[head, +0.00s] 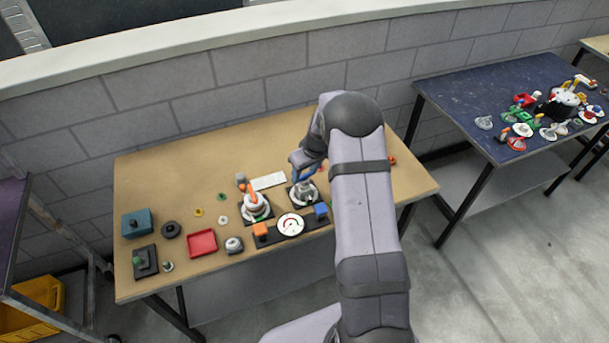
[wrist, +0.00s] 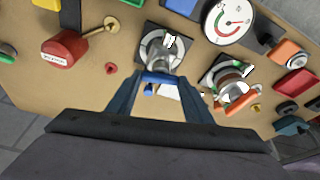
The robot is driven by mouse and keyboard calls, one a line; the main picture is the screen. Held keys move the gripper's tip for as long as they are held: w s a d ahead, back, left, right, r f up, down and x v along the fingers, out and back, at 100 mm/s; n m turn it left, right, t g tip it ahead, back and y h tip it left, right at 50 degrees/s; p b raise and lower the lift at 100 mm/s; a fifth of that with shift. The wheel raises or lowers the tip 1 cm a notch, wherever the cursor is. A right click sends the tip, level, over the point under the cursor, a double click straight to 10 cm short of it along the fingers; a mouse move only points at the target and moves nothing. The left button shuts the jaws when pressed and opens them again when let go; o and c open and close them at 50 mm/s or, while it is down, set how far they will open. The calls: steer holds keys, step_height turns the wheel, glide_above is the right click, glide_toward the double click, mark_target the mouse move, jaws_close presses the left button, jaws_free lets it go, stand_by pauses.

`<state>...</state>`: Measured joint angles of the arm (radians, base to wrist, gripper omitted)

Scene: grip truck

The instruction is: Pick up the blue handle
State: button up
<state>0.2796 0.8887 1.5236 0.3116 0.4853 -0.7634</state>
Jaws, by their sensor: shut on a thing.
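The blue handle (wrist: 158,76) sits on top of a grey valve (wrist: 163,52), which stands on a square plate on the tan table (head: 160,185). In the head view a bit of the blue handle (head: 313,172) shows beside my gripper (head: 306,170), above the valve (head: 303,194). In the wrist view the fingers of my gripper (wrist: 160,80) are on either side of the blue handle, shut on it. The handle still appears close to the valve; I cannot tell whether it is lifted off. My forearm hides part of the table on the right.
A valve with an orange handle (head: 254,200) stands left of the blue-handled one. A round gauge (head: 291,225) is in front, with an orange block (head: 261,230) and a blue block (head: 321,211). A red tray (head: 202,243) lies further left. A brick wall is behind.

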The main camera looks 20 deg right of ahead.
mark_target(305, 176)
step_height(305, 176, up, 10)
steer(key=b, duration=0.4)
steer(key=s+d+f+m+p, duration=0.1)
steer(key=d+f+m+p, duration=0.1)
steer(key=d+f, duration=0.6)
steer(key=d, duration=0.3)
steer(key=shift+s+f+m+h, duration=0.2)
steer(key=shift+m+h, duration=0.1)
steer(key=shift+h, duration=0.1)
steer(key=shift+f, duration=0.15)
steer(key=shift+f+b, duration=1.1)
steer(key=shift+f, duration=0.95)
steer(key=shift+f+b, duration=0.3)
steer(key=shift+b, duration=0.05)
steer(key=shift+f+b, duration=0.25)
steer(key=shift+b, duration=0.3)
steer(key=shift+f, duration=0.3)
